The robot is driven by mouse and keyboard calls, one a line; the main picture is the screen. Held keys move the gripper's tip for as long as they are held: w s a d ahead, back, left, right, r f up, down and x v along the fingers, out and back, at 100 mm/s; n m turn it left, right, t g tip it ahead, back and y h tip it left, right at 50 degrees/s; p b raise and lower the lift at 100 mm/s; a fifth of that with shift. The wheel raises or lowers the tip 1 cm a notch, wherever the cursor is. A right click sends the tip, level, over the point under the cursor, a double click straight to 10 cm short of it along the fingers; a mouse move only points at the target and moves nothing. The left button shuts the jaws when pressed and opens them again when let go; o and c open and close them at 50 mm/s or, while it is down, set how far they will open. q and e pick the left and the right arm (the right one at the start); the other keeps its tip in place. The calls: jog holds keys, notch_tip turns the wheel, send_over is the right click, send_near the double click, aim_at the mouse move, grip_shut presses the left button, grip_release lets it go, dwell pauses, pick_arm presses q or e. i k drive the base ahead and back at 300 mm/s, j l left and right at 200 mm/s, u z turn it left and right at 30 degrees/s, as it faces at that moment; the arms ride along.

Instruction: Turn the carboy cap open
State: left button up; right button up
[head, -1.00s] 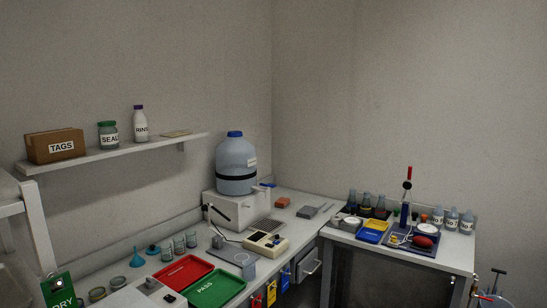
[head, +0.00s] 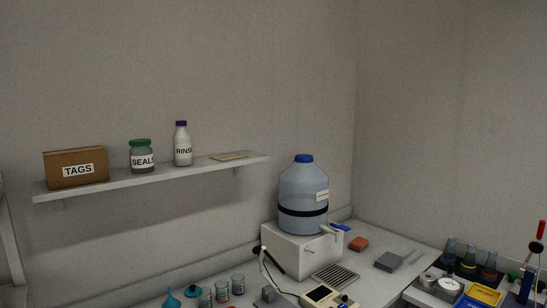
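The carboy (head: 303,200) is a translucent blue-grey bottle with a black band and a small white label. It stands upright on a white box-shaped stand (head: 300,252) on the bench, near the room corner. Its blue cap (head: 304,158) sits on top of the neck; whether it is tight or loose cannot be told. A tap with a blue lever (head: 340,227) shows low on the right of the carboy. Neither of my grippers shows in the head view.
A wall shelf (head: 150,178) left of the carboy holds a TAGS box (head: 77,168), a SEALS jar (head: 142,156) and a RINSE bottle (head: 183,145). Glass beakers (head: 222,291) and a meter (head: 328,297) stand in front. A side table at right holds bottles and a yellow tray (head: 483,295).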

aim_at(302, 158)
jog(key=i+l+u, duration=0.1)
jog(key=u, duration=0.3)
jog(key=l+u, duration=0.25)
jog(key=u, duration=0.15)
jog(key=l+u, duration=0.2)
jog(key=u, duration=0.2)
jog(key=l+u, duration=0.25)
jog(key=u, duration=0.2)
jog(key=i+l, duration=0.05)
